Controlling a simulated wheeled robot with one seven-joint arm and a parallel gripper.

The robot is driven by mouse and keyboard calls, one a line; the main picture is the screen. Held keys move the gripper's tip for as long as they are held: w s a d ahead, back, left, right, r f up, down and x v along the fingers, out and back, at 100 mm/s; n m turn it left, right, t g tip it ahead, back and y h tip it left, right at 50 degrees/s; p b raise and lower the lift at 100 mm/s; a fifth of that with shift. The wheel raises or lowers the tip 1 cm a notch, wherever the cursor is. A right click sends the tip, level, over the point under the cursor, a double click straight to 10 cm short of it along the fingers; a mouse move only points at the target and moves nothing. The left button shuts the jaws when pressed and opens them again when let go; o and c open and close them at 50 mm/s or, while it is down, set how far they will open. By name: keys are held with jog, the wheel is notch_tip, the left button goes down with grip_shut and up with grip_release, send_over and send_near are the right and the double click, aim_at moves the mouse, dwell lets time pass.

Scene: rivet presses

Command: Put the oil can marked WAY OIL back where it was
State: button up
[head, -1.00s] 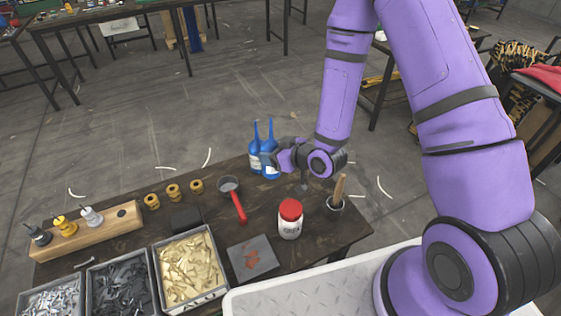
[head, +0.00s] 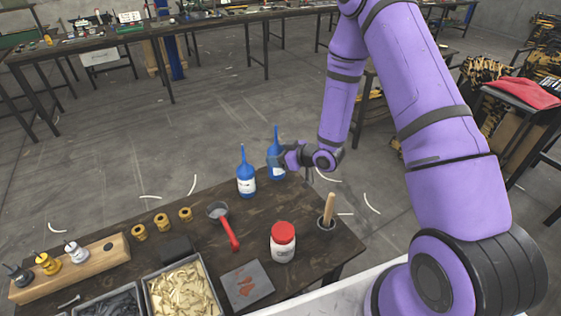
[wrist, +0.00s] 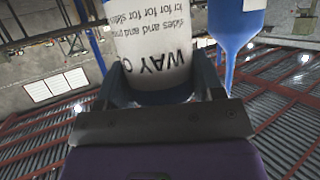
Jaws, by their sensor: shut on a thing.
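The oil can marked WAY OIL (head: 276,145) is a blue can with a thin spout and a white label. My gripper (head: 280,159) is shut around it at the table's back edge. It looks upright; whether its base touches the table I cannot tell. In the wrist view its label (wrist: 152,40) reads "WAY O", upside down, between the fingers; the rest is hidden. A second, similar blue can (head: 246,176) stands on the table just left of it, apart from it; it also shows at the right of the wrist view (wrist: 233,22). Its label is not readable.
On the dark table (head: 190,235) are a red-handled ladle (head: 229,232), a red-lidded jar (head: 283,243), a brush in a pot (head: 328,213), several brass pieces (head: 161,220) and parts bins (head: 183,292). Bare tabletop lies in front of the cans.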

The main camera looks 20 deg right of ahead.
jog(key=shift+w+d, duration=0.35)
jog(key=shift+d, duration=0.1)
jog(key=shift+w+d+f, duration=0.1)
jog(key=shift+f, duration=0.8)
jog(key=shift+w+d+f, duration=0.1)
jog(key=shift+f, duration=0.8)
jog(key=shift+f, duration=0.1)
jog(key=o, duration=1.2)
jog(key=shift+c, duration=0.2)
